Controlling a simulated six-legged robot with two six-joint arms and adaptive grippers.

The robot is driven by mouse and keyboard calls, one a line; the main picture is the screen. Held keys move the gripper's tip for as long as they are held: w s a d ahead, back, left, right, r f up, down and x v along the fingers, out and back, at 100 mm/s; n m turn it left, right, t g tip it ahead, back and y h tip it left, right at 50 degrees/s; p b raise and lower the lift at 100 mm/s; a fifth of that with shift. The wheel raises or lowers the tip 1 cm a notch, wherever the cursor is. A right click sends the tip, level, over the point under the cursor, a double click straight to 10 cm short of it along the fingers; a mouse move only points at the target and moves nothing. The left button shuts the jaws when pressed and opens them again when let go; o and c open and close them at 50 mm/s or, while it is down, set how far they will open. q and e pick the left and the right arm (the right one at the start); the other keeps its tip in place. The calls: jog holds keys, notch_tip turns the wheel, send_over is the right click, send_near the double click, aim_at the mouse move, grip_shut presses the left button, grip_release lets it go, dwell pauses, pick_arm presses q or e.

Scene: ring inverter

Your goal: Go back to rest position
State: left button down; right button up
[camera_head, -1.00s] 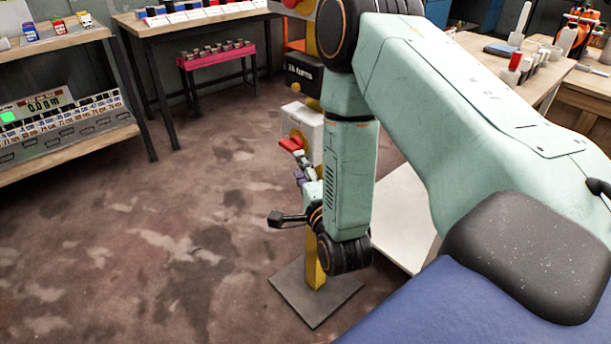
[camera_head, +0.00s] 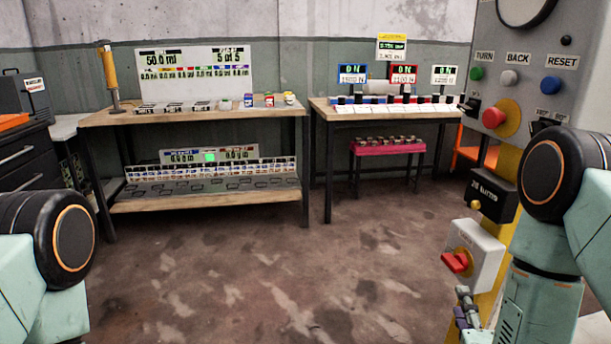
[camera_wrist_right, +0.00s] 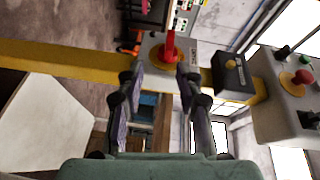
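My right gripper (camera_head: 466,308) is at the lower right in the head view, just below a red rotary handle (camera_head: 456,262) on a white switch box (camera_head: 477,255). In the right wrist view the two fingers of my right gripper (camera_wrist_right: 160,75) are spread apart with nothing between their pads. The red handle (camera_wrist_right: 170,47) shows beyond and between the fingertips, with a gap on each side. My left arm shows at the lower left of the head view; its gripper is out of frame.
A yellow post (camera_head: 505,200) carries the switch box, a black box (camera_head: 491,195) and a grey button panel (camera_head: 525,85). Two workbenches (camera_head: 200,115) (camera_head: 385,112) and a pink rack (camera_head: 388,148) stand at the back. The floor (camera_head: 270,270) between is clear.

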jog(key=s+a+f+n+g+y+p, duration=0.1)
jog(key=s+a+f+n+g+y, duration=0.2)
jog(key=f+n, duration=0.35)
jog(key=s+a+f+n+g+y, duration=0.1)
jog(key=s+a+f+n+g, duration=0.1)
jog(key=s+f+n+g, duration=0.4)
jog(key=s+a+f+n+g+p, duration=0.1)
jog(key=s+a+n+g+p, duration=0.1)
jog(key=s, duration=0.8)
jog(key=s+a+f+n+g+y+p, duration=0.1)
jog(key=s+n+g, duration=0.4)
jog(key=s, duration=0.5)
jog(key=shift+a+f+p, duration=0.5)
jog(key=shift+a+p, duration=0.35)
jog(key=shift+a, duration=0.2)
jog(key=shift+w+a, duration=0.1)
jog(key=shift+w, duration=0.1)
